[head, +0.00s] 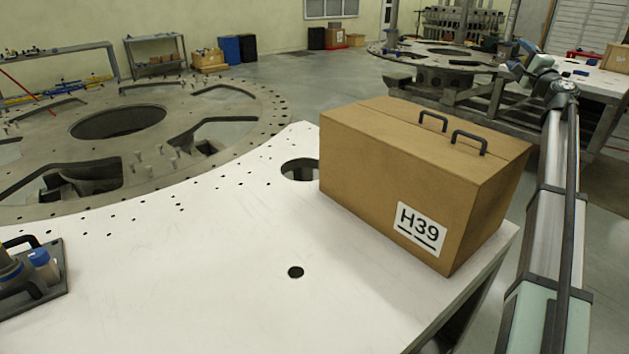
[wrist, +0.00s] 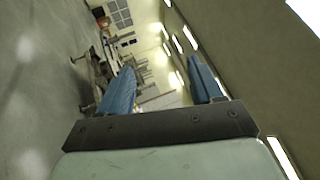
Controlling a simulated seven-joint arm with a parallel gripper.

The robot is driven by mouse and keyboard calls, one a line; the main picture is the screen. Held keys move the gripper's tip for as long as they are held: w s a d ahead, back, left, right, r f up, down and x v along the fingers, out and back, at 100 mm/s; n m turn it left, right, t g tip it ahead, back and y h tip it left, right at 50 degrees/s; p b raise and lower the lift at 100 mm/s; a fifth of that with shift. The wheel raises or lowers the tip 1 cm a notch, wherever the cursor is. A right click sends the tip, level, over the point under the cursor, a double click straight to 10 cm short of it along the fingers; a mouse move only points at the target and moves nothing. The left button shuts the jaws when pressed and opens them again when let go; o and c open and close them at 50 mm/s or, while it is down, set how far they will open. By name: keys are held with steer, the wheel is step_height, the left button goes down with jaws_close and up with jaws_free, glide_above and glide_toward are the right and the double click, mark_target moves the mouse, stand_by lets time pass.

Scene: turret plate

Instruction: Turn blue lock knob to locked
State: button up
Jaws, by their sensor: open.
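A dark plate (head: 48,287) lies on the white table at the left edge of the head view, cut off by the frame. A small knob with a blue cap (head: 38,257) stands on it; it looks like the blue lock knob, but its turn position cannot be read. My gripper (wrist: 162,66) shows two blue fingers spread apart with nothing between them in the wrist view. In the head view my gripper (head: 520,58) is at the far right, up behind the box and far from the knob. The knob is not in the wrist view.
A large brown box (head: 395,180) labelled H39, with two dark handles, stands on the right of the white table (head: 190,290), between my gripper and the knob. The table has round holes. A big grey ring plate (head: 225,105) lies behind. The table's middle is clear.

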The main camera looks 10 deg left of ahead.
steer(key=a+r+n+y, duration=0.2)
steer(key=a+r+y, duration=0.5)
steer(key=a+r, duration=0.7)
steer(key=s+a+n+g+y, duration=0.1)
steer(key=s+a+n+g, duration=0.35)
steer(key=a, duration=0.85)
steer(key=s+a+n+g+y, duration=0.1)
steer(key=s+a+n+g, duration=0.35)
steer(key=a, duration=0.85)
steer(key=s+a+n+g+y, duration=0.1)
steer(key=s+a+n+g, duration=0.35)
steer(key=a, duration=0.95)
steer(key=n+g+h, duration=0.8)
steer(key=n+h, duration=0.6)
steer(key=n, duration=0.9)
glide_above(38, 252)
step_height(38, 252, down, 31)
steer(key=shift+m, duration=0.25)
step_height(38, 252, down, 13)
steer(key=shift+f, duration=0.2)
